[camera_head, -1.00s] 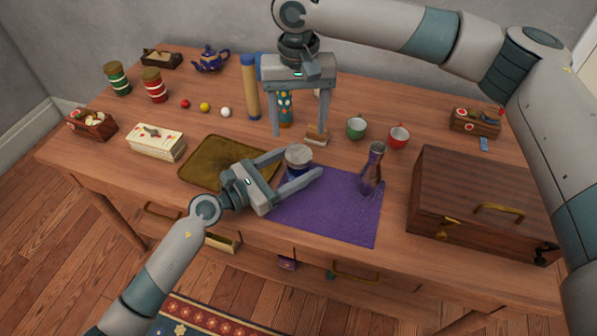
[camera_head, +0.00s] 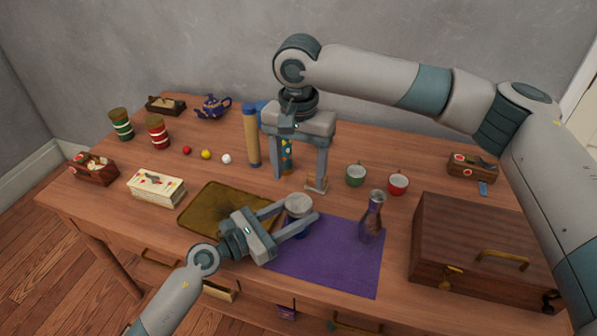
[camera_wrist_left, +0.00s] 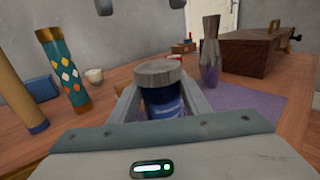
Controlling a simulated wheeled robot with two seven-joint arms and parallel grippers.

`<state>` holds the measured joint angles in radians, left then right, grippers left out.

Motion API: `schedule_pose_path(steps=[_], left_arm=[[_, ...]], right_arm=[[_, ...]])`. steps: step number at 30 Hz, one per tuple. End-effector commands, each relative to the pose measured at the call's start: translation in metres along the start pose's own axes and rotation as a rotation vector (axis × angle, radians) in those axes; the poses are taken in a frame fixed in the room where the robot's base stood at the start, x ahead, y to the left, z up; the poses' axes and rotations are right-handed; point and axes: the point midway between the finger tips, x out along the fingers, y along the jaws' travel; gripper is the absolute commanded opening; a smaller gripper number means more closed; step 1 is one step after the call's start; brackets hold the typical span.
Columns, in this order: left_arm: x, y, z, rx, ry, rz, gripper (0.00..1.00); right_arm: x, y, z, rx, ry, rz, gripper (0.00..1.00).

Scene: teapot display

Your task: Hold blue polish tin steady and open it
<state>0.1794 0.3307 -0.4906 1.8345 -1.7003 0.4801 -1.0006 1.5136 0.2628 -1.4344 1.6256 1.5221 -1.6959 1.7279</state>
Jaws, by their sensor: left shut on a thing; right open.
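The blue polish tin (camera_head: 299,229) has a grey lid and stands upright at the upper left corner of the purple cloth (camera_head: 335,265). My left gripper (camera_head: 297,214) is shut on the tin's body, one finger on each side. The left wrist view shows the dark blue body (camera_wrist_left: 168,103) and the worn lid (camera_wrist_left: 158,72) clear above the fingers. My right gripper (camera_head: 299,184) is open and empty, pointing down, above and apart from the lid. Its two fingertips (camera_wrist_left: 140,5) show at the top of the left wrist view.
A glass bottle (camera_head: 371,218) stands on the cloth right of the tin. A wooden chest (camera_head: 470,245) is at the right. A small wooden brush (camera_head: 317,186), patterned cylinder (camera_head: 287,155) and yellow tube (camera_head: 251,138) are behind the tin. A brown tray (camera_head: 205,207) lies left.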

Motion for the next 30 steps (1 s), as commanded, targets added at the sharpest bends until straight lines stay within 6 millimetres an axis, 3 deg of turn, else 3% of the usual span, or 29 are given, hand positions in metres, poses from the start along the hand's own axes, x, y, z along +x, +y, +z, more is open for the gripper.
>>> schedule_pose_path(steps=[10, 24, 30], left_arm=[[0.000, 0.000, 0.000, 0.000, 0.000, 0.001, 0.00], [0.000, 0.001, 0.000, 0.000, 0.000, 0.001, 0.00], [0.000, 0.000, 0.000, 0.000, 0.000, 0.001, 0.00]], right_arm=[[0.000, 0.000, 0.000, 0.309, 0.000, -0.001, 0.63], [0.001, 0.000, 0.000, 0.336, -0.001, 0.000, 0.63], [0.011, 0.000, 0.000, 0.336, -0.001, 0.001, 0.63]])
